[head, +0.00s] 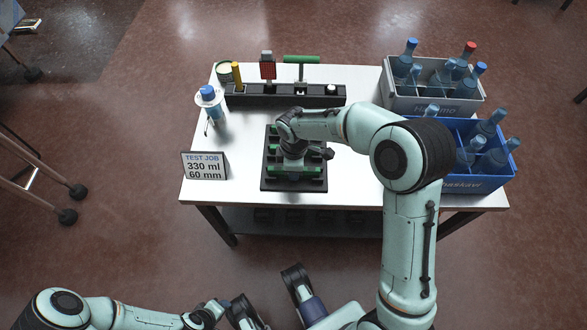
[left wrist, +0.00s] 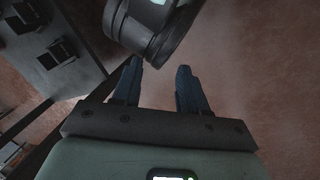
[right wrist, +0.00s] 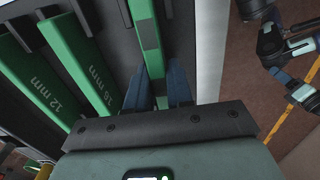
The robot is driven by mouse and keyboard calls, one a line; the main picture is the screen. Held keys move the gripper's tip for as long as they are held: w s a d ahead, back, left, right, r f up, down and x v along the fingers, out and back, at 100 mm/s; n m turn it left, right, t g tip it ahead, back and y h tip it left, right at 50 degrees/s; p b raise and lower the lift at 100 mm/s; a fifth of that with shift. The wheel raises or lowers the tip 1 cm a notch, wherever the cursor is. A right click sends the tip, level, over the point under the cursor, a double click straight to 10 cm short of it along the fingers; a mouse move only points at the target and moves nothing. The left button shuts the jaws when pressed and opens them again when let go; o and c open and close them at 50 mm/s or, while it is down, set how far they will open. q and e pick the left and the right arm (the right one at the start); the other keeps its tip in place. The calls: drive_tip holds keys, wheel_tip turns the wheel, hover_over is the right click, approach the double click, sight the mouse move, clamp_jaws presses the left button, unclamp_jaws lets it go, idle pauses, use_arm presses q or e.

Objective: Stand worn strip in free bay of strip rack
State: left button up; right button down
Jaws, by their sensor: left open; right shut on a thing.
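A black rack (head: 265,180) with green strips lies mid-table in the head view. In the right wrist view, green strips marked 12 mm (right wrist: 45,85) and 16 mm (right wrist: 82,65) lie between its dark ribs. I cannot tell whether this strip is seated or worn. My right wrist hides part of the rack in the head view. My left gripper (left wrist: 158,66) is open and empty, away from the table top, near the front of the table.
A black holder (head: 240,100) with upright tools stands behind the rack. A bottle (head: 210,105) and a TEST JOB card (head: 205,167) reading 330 ml, 60 mm are left. A grey crate (head: 430,105) and a blue crate (head: 480,183) of bottles are right.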

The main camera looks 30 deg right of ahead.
drive_tip(key=shift+f, duration=0.15)
drive_tip(key=c, duration=1)
unclamp_jaws()
use_arm(q)
drive_tip(key=s+d+r+g+p, duration=0.1)
drive_tip(key=s+d+r+p, duration=0.1)
drive_tip(key=s+r+p, duration=0.1)
drive_tip(key=shift+s+r+g+h, duration=0.3)
drive_tip(key=shift+s+r, duration=0.15)
drive_tip(key=shift+s, duration=0.5)
use_arm(e)
wheel_tip(320, 180, up, 12)
drive_tip(key=shift+r, duration=0.25)
use_arm(q)
drive_tip(key=shift+d, duration=0.1)
